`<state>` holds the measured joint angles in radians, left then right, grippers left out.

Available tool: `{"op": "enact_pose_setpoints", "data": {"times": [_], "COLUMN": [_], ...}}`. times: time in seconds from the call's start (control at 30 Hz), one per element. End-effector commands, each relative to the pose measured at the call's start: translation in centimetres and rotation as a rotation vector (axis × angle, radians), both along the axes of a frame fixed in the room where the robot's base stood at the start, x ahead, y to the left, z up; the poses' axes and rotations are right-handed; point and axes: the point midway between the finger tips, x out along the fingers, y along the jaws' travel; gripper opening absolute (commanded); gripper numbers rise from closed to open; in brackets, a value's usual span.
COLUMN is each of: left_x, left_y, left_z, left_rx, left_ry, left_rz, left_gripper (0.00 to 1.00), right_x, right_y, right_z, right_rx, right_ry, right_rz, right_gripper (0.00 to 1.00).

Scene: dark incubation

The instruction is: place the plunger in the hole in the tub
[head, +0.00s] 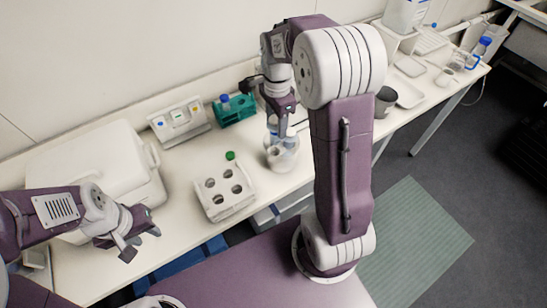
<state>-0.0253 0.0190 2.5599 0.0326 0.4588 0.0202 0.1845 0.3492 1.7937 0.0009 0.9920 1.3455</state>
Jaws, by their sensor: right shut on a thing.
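My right gripper (280,117) points down over a small white round tub (281,160) near the table's front edge. It is shut on a clear, bluish upright thing (287,138), which seems to be at or just inside the tub's mouth; I cannot tell whether it is the plunger, and the jaws partly hide it. The tub's hole is hidden under it. My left gripper (138,241) is empty, its fingers apart, over the table's front edge at the left.
A white block with several round holes (224,192) stands left of the tub, with a green cap (230,155) behind it. A teal rack (236,110), a white device (180,122) and a large white lidded box (95,165) stand behind. A dark cup (385,100) is at the right.

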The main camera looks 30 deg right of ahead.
Motion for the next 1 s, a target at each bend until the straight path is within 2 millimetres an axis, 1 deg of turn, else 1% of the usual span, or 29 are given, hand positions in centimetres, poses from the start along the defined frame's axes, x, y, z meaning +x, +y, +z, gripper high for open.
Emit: {"op": "enact_pose_setpoints", "data": {"times": [0.03,0.1,0.2,0.4,0.5,0.6,0.97,1.0], "left_x": [0.0,0.0,0.0,0.0,0.0,0.0,0.0,0.0], "left_y": [0.0,0.0,0.0,0.0,0.0,0.0,0.0,0.0], "left_z": [0.1,0.2,0.3,0.3,0.5,0.6,0.3,0.3], "left_rx": [0.0,0.0,0.0,0.0,0.0,0.0,0.0,0.0], "left_ry": [0.0,0.0,0.0,0.0,0.0,0.0,0.0,0.0], "left_rz": [0.0,0.0,0.0,0.0,0.0,0.0,0.0,0.0], "left_gripper": [0.36,0.36,0.36,0.36,0.36,0.36,0.36,0.36], "right_x": [-0.2,-0.2,-0.2,-0.1,-0.2,-0.1,-0.1,-0.1], "right_y": [0.0,0.0,0.0,0.0,0.0,0.0,0.0,0.0], "right_z": [-1.1,-2.8,-4.5,-5.7,-7.5,-8.7,-9.3,-9.3], "right_rx": [0.002,0.002,0.001,0.001,0.002,0.001,0.001,0.001], "right_ry": [0.007,0.008,0.005,0.003,0.007,0.004,0.002,0.001], "right_rz": [0.0,0.0,-0.001,-0.001,-0.001,-0.001,-0.001,-0.001], "right_gripper": [0.0,0.0,0.0,0.0,0.0,0.0,0.0,0.55]}}
